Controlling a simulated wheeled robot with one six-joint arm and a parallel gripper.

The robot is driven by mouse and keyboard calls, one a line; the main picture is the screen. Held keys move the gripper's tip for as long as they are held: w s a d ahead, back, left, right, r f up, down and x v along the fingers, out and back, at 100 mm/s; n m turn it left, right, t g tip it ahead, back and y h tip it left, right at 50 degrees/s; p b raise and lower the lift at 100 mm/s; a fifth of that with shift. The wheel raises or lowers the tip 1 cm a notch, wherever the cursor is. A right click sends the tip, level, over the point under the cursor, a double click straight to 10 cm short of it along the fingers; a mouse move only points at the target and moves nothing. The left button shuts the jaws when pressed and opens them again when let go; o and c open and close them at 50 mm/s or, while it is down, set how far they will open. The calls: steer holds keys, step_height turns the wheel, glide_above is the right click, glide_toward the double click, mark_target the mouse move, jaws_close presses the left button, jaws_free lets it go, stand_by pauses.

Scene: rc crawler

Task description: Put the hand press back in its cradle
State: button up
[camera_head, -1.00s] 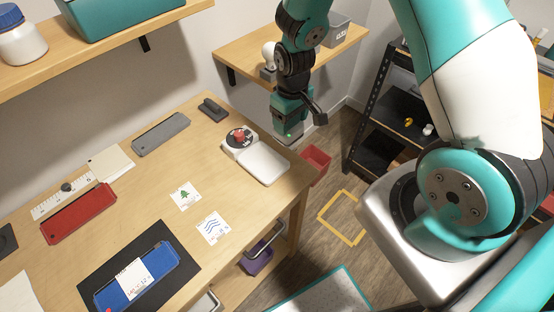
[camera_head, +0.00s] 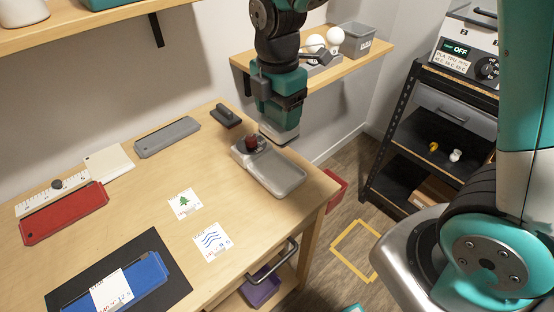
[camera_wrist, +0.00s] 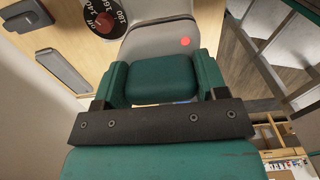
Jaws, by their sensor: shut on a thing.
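The hand press has a grey flat sole (camera_head: 278,135) under a green body. My gripper (camera_head: 280,97) is shut on it and holds it at the table's far right corner. In the wrist view a green block (camera_wrist: 160,77) sits between my fingers. A grey surface with a red dot lies beyond it. The cradle (camera_head: 285,178) appears to be the grey unit on the table, with a dark dial and a red knob (camera_head: 251,142). The press appears just behind the dial. I cannot tell its height above the table. The dial also shows in the wrist view (camera_wrist: 105,20).
A grey case (camera_head: 167,136), a red case (camera_head: 63,213) and a small black block (camera_head: 226,116) lie on the table (camera_head: 120,210). A wall shelf (camera_head: 345,68) with white bulbs stands close behind my gripper. A black rack (camera_head: 405,130) is at right.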

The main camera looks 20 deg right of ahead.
step_height(320, 180, down, 13)
steer(key=shift+r, duration=0.1)
stand_by(0.4)
steer(key=o, duration=0.9)
steer(key=shift+f, duration=0.2)
steer(key=shift+o, duration=0.2)
step_height(320, 180, up, 12)
steer(key=shift+f, duration=0.15)
steer(key=shift+s+r, duration=0.1)
steer(key=shift+r, duration=0.2)
steer(key=s+a+r+m+y, duration=0.2)
steer(key=s+r+m, duration=0.2)
steer(key=s+m, duration=0.3)
steer(key=s+a+r+m+y, duration=0.2)
steer(key=s+r+m, duration=0.2)
steer(key=s+m, duration=0.3)
steer(key=s, duration=0.4)
steer(key=shift+s+a+r+m, duration=0.2)
steer(key=shift+a+r+m, duration=0.1)
steer(key=shift+a+r, duration=0.1)
